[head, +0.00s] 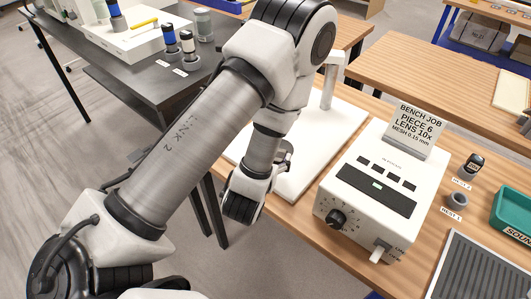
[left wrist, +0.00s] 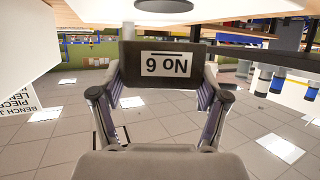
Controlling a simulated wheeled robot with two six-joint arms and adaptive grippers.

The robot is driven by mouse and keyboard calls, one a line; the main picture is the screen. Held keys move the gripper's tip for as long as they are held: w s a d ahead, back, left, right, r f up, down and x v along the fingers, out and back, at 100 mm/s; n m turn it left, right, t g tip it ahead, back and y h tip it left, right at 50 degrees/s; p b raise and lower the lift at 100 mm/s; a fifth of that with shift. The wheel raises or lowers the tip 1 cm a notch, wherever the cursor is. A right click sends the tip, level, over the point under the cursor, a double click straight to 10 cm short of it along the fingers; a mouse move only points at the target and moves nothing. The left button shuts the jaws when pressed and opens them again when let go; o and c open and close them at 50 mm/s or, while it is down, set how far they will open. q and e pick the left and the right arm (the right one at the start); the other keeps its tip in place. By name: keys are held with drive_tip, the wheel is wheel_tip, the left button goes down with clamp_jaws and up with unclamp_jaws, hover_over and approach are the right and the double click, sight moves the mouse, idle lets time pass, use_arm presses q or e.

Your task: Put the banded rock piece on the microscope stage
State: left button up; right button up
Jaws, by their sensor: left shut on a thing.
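My left gripper (left wrist: 160,95) is shut on a dark grey piece (left wrist: 132,72) with a white label in the left wrist view. The label reads "No 6" upside down; I cannot make out bands on this face. In the head view my left forearm and wrist hang over the table's left edge and hide the piece. The white microscope's upright (head: 329,86) and flat base (head: 343,128) stand just behind and right of my wrist. My arm covers part of the microscope, and I cannot make out its stage there. My right gripper is not in view.
A white control box (head: 343,201) with a "PIECE 6, LENS 10x" sign (head: 414,123) stands right of the microscope. A dark table (head: 130,69) stands back left.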

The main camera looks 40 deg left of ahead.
use_arm(q)
drive_tip(key=w+a, duration=0.1)
drive_tip(key=w+a+f, duration=0.1)
drive_tip(key=w+a, duration=0.1)
drive_tip(key=shift+w+a+f, duration=0.1)
drive_tip(key=shift+w, duration=0.1)
drive_tip(key=shift+w+a+r+p, duration=0.2)
drive_tip(key=shift+w+a+p, duration=0.2)
drive_tip(key=shift+w+a, duration=0.2)
drive_tip(key=shift+w+a+r+p, duration=0.15)
drive_tip(key=shift+w+a+p, duration=0.3)
drive_tip(key=shift+a, duration=0.15)
drive_tip(key=shift+w+a, duration=0.15)
drive_tip(key=shift+a, duration=0.2)
drive_tip(key=f, duration=0.1)
drive_tip(key=f+p, duration=0.1)
drive_tip(key=f, duration=0.1)
drive_tip(key=shift+w+a+f, duration=0.25)
drive_tip(key=shift+w+f, duration=0.1)
drive_tip(key=shift+w, duration=0.05)
drive_tip(key=shift+w+f, duration=0.1)
drive_tip(key=shift+f, duration=0.15)
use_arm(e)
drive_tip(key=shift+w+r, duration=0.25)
